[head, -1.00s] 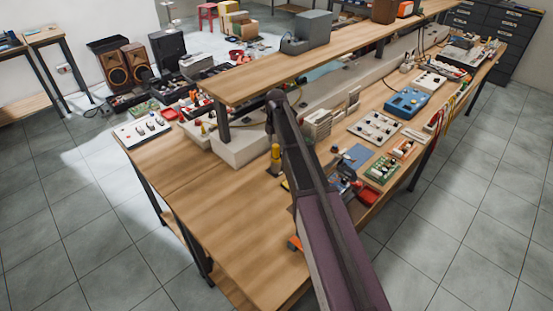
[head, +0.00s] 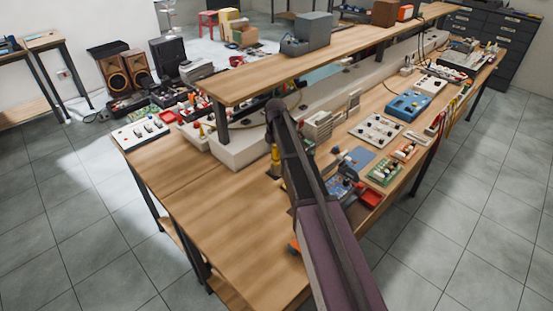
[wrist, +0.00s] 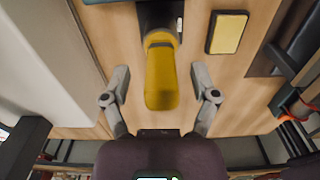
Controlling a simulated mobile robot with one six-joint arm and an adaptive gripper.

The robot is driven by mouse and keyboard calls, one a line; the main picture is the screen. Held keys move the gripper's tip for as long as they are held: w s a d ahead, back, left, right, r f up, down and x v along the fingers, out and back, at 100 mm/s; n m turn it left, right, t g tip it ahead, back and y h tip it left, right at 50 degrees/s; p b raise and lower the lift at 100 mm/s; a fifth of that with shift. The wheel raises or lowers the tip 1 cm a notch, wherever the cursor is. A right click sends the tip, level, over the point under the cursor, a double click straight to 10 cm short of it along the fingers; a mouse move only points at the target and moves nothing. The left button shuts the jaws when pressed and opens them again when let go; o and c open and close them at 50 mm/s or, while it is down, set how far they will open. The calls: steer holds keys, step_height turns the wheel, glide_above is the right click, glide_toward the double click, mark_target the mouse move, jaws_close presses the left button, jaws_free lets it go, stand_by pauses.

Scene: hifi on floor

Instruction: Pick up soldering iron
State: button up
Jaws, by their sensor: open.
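The soldering iron (wrist: 160,78) shows a thick yellow handle in the wrist view, running down from a dark stand (wrist: 150,14) at the top middle. In the head view, the yellow handle (head: 275,153) shows upright just left of my arm, by the shelf post. My gripper (wrist: 160,84) is open, with one grey finger on each side of the handle. There is a visible gap on both sides and nothing is held. The iron's tip is hidden. My gripper cannot be made out in the head view.
A yellow pad in a dark frame (wrist: 228,33) lies right of the iron. A white box-like body (wrist: 45,65) borders the left. In the head view, a raised shelf (head: 300,72) overhangs the bench. The near left benchtop (head: 215,215) is clear; boards and tools crowd the right.

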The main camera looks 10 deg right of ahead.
jaws_close()
steer(key=shift+r, duration=0.15)
stand_by(0.4)
step_height(320, 180, up, 10)
steer(key=p, duration=1)
steer(key=shift+f, duration=0.2)
stand_by(0.4)
steer(key=shift+f+b, duration=0.3)
steer(key=shift+s, duration=0.15)
